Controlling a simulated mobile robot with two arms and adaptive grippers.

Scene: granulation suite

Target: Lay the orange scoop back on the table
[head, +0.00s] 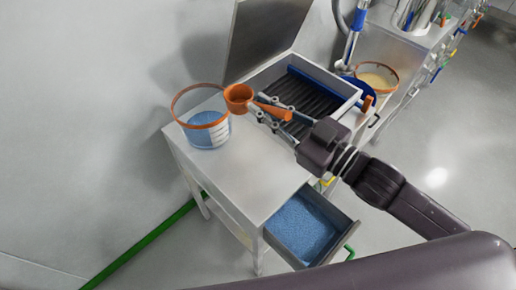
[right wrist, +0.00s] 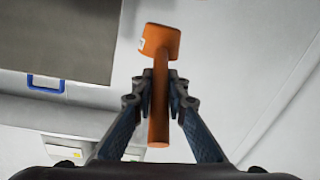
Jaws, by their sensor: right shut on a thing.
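The orange scoop (head: 239,95) is held in my right gripper (head: 268,110), whose fingers are closed on its handle. The scoop's cup points left, beside the rim of the clear bucket. In the right wrist view the scoop (right wrist: 160,45) stands out beyond the fingertips (right wrist: 160,92), and its handle passes between them. The scoop appears to be above the steel table (head: 240,180); the exact height is hard to tell. My left gripper does not show.
A clear bucket (head: 206,125) with an orange rim and blue granules stands at the table's left. A steel unit with dark ribs (head: 300,93) and a raised lid adjoins behind. A drawer of blue granules (head: 306,228) is open below. The table's front middle is clear.

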